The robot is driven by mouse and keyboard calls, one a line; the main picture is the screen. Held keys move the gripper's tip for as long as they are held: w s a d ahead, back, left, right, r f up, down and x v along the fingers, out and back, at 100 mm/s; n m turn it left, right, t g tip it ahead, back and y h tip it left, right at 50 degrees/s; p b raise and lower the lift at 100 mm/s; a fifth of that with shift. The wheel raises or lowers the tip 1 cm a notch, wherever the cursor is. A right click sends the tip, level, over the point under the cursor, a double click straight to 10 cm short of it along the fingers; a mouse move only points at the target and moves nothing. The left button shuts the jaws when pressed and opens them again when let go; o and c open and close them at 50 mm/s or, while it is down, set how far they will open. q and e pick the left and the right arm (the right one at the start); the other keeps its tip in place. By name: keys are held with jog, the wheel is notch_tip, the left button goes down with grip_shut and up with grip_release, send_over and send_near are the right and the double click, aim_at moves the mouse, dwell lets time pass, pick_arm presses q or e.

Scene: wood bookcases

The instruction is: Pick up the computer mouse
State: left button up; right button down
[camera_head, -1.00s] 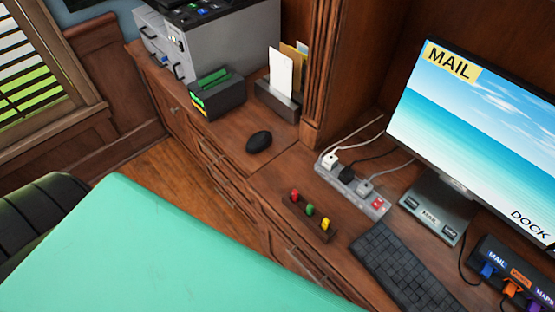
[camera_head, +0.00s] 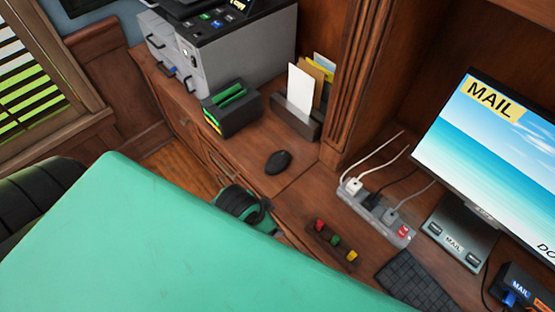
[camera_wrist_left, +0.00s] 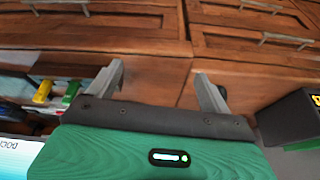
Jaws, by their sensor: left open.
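The computer mouse (camera_head: 278,162) is black and lies on the brown wooden counter in the head view, left of the power strip and in front of the letter holder. My left gripper (camera_head: 262,212) shows in part behind my green body, below the mouse and apart from it, by the counter's front edge. In the left wrist view its two grey fingers (camera_wrist_left: 158,88) are spread with nothing between them, against wooden drawer fronts. My right gripper is not in view.
A power strip (camera_head: 375,212) with cords, a peg block (camera_head: 331,245), a keyboard (camera_head: 416,283) and a monitor (camera_head: 495,150) stand to the right. A black box (camera_head: 232,106), a letter holder (camera_head: 297,120) and a printer (camera_head: 235,55) stand behind. Counter around the mouse is clear.

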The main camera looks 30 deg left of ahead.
pick_arm(q)
jog(key=w+d+r+m+g+h, duration=0.1)
jog(key=w+d+r+m+h, duration=0.15)
jog(key=w+d+m, duration=0.4)
jog(key=w+d+r+m+h, duration=0.1)
jog(key=w+d+r+m, duration=0.2)
jog(key=d+m, duration=0.55)
notch_tip(320, 180, up, 3)
jog(key=m+g+y, duration=0.3)
jog(key=m+y, duration=0.2)
jog(key=m, duration=1.4)
send_over(281, 156)
notch_tip(281, 156, down, 9)
jog(key=shift+a+r+p, duration=0.15)
jog(key=shift+p, duration=0.9)
jog(key=shift+f+p, duration=0.4)
jog(key=shift+f, duration=0.15)
notch_tip(281, 156, down, 3)
jog(key=shift+w+f+p, duration=0.15)
jog(key=shift+p, duration=0.45)
jog(key=shift+f, duration=0.45)
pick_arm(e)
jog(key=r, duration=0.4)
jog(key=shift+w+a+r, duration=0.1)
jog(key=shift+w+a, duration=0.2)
